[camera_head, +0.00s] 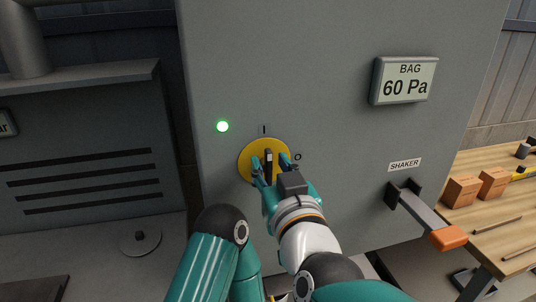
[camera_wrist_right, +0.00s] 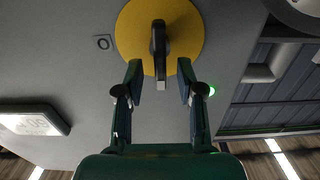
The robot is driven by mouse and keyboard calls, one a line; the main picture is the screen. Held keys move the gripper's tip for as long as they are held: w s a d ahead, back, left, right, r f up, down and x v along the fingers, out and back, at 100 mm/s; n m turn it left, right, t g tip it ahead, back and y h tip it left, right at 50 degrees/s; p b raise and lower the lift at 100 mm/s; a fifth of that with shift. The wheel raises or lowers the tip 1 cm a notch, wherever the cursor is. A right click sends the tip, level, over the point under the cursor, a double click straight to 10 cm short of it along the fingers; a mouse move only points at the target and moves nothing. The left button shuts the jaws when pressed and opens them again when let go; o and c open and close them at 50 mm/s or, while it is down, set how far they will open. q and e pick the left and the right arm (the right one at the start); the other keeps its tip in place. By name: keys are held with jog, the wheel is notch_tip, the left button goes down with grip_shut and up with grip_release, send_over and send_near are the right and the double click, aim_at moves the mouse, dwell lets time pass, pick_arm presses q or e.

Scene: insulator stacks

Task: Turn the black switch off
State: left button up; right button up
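The black switch (camera_head: 268,156) is a narrow handle on a round yellow plate (camera_head: 247,153) on the grey cabinet front. It stands upright, in line with the "I" mark (camera_head: 264,129); the "O" mark (camera_head: 298,156) is to its right. My right gripper (camera_head: 270,168) is at the switch, with one finger on each side. In the right wrist view the black switch (camera_wrist_right: 159,45) reaches toward the space between the fingertips of the gripper (camera_wrist_right: 160,72). The fingers are open, with gaps on both sides of the handle. My left gripper is not in view.
A green lamp (camera_head: 222,126) glows left of the plate. A "BAG 60 Pa" display (camera_head: 405,81) is at upper right. A shaker lever with an orange grip (camera_head: 447,238) sticks out at lower right. A wooden table (camera_head: 485,218) with brown boxes (camera_head: 463,191) is beyond it.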

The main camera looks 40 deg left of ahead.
jog(key=shift+x, duration=1.05)
grip_shut()
